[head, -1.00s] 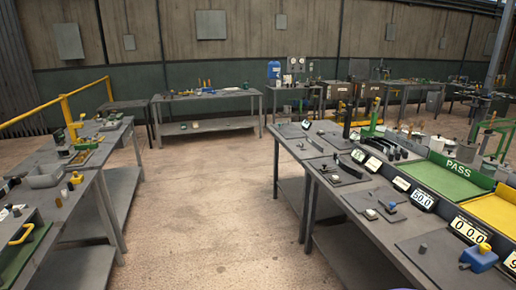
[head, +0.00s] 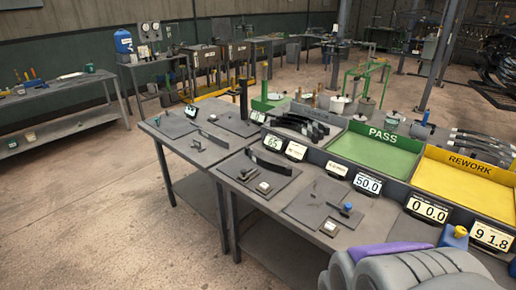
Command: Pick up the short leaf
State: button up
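A dark curved leaf (head: 269,163) rests on a grey plate on the near bench, behind two small blocks. Another dark, thin leaf (head: 213,139) lies on the bench section further left. Several dark curved leaves (head: 300,126) are piled at the back of the bench, left of the green tray. More dark leaves (head: 484,142) lie behind the yellow tray. I cannot tell from their looks which one is the short leaf.
The green PASS tray (head: 375,153) and yellow REWORK tray (head: 470,183) sit on the bench (head: 300,240). Number displays (head: 367,184) line its front. The floor (head: 90,210) to the left is clear.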

aim_at(314, 137)
jog(key=i+j+z, duration=0.55)
jog(key=j, duration=0.35)
